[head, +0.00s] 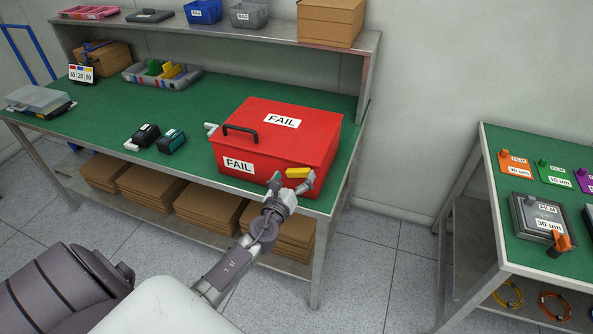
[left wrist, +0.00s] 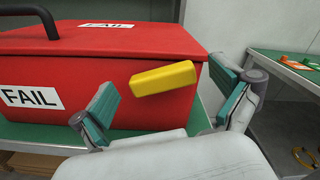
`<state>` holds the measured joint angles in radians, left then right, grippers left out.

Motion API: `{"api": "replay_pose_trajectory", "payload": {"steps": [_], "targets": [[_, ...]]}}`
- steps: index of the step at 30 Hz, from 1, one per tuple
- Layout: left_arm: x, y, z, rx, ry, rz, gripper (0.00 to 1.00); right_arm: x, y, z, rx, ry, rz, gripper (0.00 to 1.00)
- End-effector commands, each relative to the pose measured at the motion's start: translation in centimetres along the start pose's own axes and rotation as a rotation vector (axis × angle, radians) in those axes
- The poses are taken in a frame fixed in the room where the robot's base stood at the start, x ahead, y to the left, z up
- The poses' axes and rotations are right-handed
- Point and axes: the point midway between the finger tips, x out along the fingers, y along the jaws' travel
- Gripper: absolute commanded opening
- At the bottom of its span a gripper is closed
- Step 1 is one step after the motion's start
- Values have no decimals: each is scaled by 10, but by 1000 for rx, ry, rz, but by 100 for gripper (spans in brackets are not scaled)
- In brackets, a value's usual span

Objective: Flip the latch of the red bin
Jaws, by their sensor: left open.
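The red bin (head: 285,142), labelled FAIL on its lid and front, sits closed on the green workbench near its right end. It has a black handle (head: 240,132) at the left of its lid. The yellow latch (head: 298,173) is at the right part of its front, and it also shows in the left wrist view (left wrist: 163,78). My left gripper (head: 291,184) is open in front of the latch. In the left wrist view, the left gripper's teal-padded fingers (left wrist: 168,103) are spread either side of the latch, apart from it. My right gripper is in neither view.
The green workbench (head: 100,108) has two small black devices (head: 157,138) left of the bin. A shelf (head: 230,37) with bins and a cardboard box (head: 331,22) runs behind. Flat cardboard stacks (head: 210,207) lie below. Another green table (head: 530,256) stands at right, with floor between.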

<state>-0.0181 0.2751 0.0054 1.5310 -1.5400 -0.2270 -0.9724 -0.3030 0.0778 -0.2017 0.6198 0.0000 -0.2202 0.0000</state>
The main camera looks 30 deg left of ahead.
Motion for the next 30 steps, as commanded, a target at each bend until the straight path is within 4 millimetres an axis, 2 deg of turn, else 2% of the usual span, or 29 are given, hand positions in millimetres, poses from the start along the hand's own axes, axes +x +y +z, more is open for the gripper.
{"api": "replay_pose_trajectory", "payload": {"steps": [6, 15, 25, 30], "targets": [[17, 0, 0, -1, 1, 0, 100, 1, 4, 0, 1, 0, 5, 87], [18, 0, 0, -1, 1, 0, 98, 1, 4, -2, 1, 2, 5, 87], [18, 0, 0, -1, 1, 0, 43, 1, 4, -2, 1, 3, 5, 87], [18, 0, 0, -9, 1, 0, 43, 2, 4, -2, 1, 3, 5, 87]]}}
